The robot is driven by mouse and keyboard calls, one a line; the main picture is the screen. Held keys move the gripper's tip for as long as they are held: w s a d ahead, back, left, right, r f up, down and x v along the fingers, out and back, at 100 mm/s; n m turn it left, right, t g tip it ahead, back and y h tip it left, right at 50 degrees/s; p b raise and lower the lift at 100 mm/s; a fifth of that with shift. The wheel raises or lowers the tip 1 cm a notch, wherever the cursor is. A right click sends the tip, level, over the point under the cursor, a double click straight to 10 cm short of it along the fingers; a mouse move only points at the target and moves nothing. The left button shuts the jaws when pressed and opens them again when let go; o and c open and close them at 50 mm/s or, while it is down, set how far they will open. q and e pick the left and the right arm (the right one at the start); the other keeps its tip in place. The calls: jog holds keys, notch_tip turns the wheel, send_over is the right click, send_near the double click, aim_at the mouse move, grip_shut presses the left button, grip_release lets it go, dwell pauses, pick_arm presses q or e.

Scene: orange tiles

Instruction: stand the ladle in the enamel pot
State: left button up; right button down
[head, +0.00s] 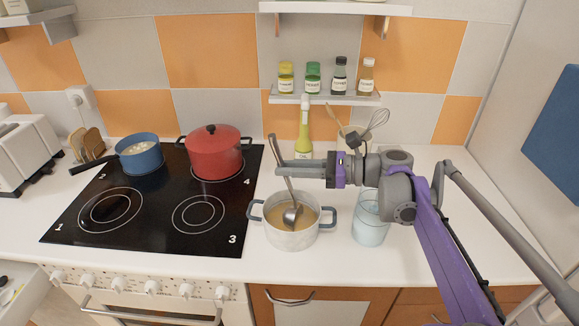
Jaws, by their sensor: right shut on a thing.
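The enamel pot (291,239), whitish with two blue-grey side handles, stands on the counter right of the cooktop and holds a yellow-brown soup. The metal ladle (289,188) is steeply tilted, its handle top leaning to the left and its bowl low inside the pot's rim. I cannot tell whether the bowl touches the soup or the pot's bottom. My right gripper (284,169) comes in from the right and is shut on the ladle's handle above the pot. My left gripper is not in view.
A pale blue glass container (370,228) stands close right of the pot, under my right arm. A yellow-green bottle (304,138) and a whisk (376,121) are behind. The cooktop (150,215) carries a red pot (214,153) and a blue saucepan (140,157).

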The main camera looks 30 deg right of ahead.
jog(key=c, duration=0.8)
grip_release()
jog(key=shift+o, duration=0.2)
jog(key=v, duration=1)
jog(key=shift+s+d, duration=0.2)
jog(key=shift+d, duration=0.15)
jog(key=shift+a, duration=0.1)
